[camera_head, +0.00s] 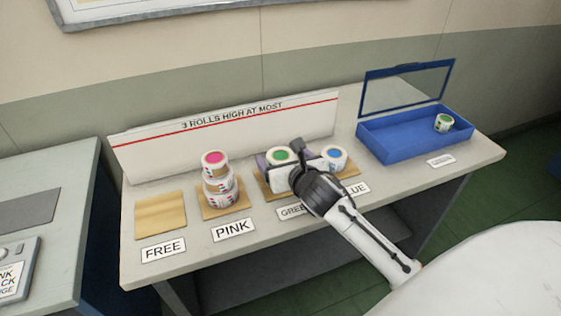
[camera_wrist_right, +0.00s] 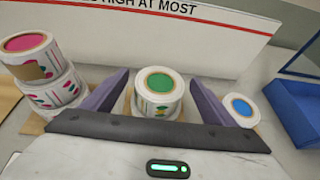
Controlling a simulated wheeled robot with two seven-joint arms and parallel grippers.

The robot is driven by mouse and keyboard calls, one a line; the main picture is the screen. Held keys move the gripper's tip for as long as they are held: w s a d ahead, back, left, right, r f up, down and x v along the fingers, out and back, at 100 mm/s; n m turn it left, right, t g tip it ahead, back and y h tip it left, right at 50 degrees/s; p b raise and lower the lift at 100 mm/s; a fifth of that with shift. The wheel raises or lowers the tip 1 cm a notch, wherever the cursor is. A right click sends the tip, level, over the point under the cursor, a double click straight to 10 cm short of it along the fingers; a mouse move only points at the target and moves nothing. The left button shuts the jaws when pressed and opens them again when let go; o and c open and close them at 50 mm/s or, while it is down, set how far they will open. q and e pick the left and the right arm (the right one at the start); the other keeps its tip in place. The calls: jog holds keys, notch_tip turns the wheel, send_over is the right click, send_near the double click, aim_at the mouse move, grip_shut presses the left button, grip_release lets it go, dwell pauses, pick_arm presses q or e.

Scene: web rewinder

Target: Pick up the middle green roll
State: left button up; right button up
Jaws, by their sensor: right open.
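A white roll with a green core (camera_head: 281,155) stands on the wooden pad above the GREEN label, between the pink stack and the blue-cored roll. It also shows in the right wrist view (camera_wrist_right: 158,84), upright between my fingers. My right gripper (camera_head: 285,158) is open, with one purple finger on each side of this roll. In the wrist view the gripper (camera_wrist_right: 157,90) shows small gaps to the roll's sides. A second green-cored roll (camera_head: 443,123) sits in the blue box. My left gripper is not in view.
A pink-cored stack (camera_head: 219,186) stands left of the gripper. A blue-cored roll (camera_head: 335,157) stands close on the right. The FREE pad (camera_head: 160,214) is empty. A white backboard (camera_head: 225,137) rises behind. The open blue box (camera_head: 403,149) is at the right.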

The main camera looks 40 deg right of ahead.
jog(key=shift+w+f, duration=0.15)
jog(key=shift+w, duration=0.2)
jog(key=c, duration=1.1)
jog(key=shift+c, duration=0.5)
